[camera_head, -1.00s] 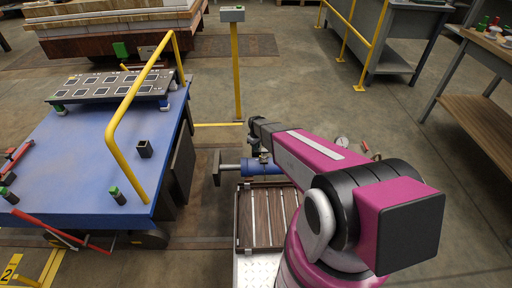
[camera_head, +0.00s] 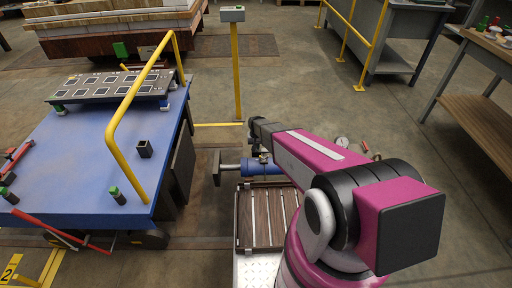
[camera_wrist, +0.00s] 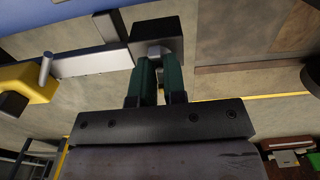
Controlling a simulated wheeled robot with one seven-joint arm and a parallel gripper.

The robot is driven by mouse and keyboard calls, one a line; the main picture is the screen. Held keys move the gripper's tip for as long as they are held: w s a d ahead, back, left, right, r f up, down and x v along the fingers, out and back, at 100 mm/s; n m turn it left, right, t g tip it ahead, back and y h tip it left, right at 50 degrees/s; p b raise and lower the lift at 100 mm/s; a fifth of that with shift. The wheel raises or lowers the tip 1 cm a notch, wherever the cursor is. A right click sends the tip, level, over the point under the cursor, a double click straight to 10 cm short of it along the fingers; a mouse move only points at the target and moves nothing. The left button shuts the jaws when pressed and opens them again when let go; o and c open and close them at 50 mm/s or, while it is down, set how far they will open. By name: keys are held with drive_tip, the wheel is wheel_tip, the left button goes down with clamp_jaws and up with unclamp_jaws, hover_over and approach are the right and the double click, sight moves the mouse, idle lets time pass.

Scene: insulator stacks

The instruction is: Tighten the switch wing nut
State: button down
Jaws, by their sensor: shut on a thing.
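In the wrist view, my gripper (camera_wrist: 155,82) reaches up with two dark green fingers standing close together. The fingertips are shut on a small pale metal piece (camera_wrist: 155,50), taken as the switch wing nut, at the lower face of a dark grey block (camera_wrist: 160,25). The fingers hide much of the piece, so its wings and how far it is turned cannot be made out. A light grey bar (camera_wrist: 95,62) runs left from the block. In the head view my arm reaches forward, and my fingers and the nut cannot be made out.
A yellow part with a grey pin (camera_wrist: 30,85) is left of my fingers in the wrist view. In the head view, a blue table (camera_head: 80,185) with a yellow rail (camera_head: 125,115) stands left. A yellow post (camera_head: 236,70) stands ahead.

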drive_tip(key=shift+m, duration=0.3)
drive_tip(key=c, duration=1.2)
unclamp_jaws()
wheel_tip(320, 180, up, 11)
drive_tip(key=shift+f, duration=0.1)
drive_tip(key=s+d+r, duration=0.5)
drive_tip(key=s+r, duration=0.1)
drive_tip(key=s, duration=0.1)
drive_tip(key=s+d+r, duration=0.5)
drive_tip(key=s+r, duration=0.1)
drive_tip(key=s, duration=0.2)
drive_tip(key=s+d+r, duration=0.5)
drive_tip(key=s+r, duration=0.1)
drive_tip(key=s, duration=0.1)
drive_tip(key=shift+s+r, duration=0.15)
drive_tip(key=shift+r, duration=0.15)
